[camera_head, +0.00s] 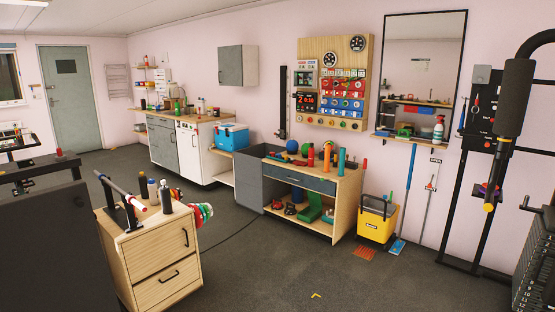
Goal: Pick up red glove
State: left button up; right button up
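Small red and dark items (290,208) lie on the lower shelf of the wooden workbench (343,205). They are too small to tell whether one is a red glove. No other thing in view is clearly a glove. Neither of my grippers shows in the head view.
A drawer cabinet (165,257) with bottles on top stands front left. A yellow bucket (377,222) and a blue-handled mop (404,205) are right of the bench. A black rack (470,180) stands at the right. The grey floor between is mostly clear, with a cable near the cabinet.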

aim_at(297, 162)
jog(key=i+z, duration=0.1)
jog(key=i, duration=3.5)
jog(key=i+l+u, duration=0.25)
jog(key=i, duration=0.85)
jog(key=j, duration=0.1)
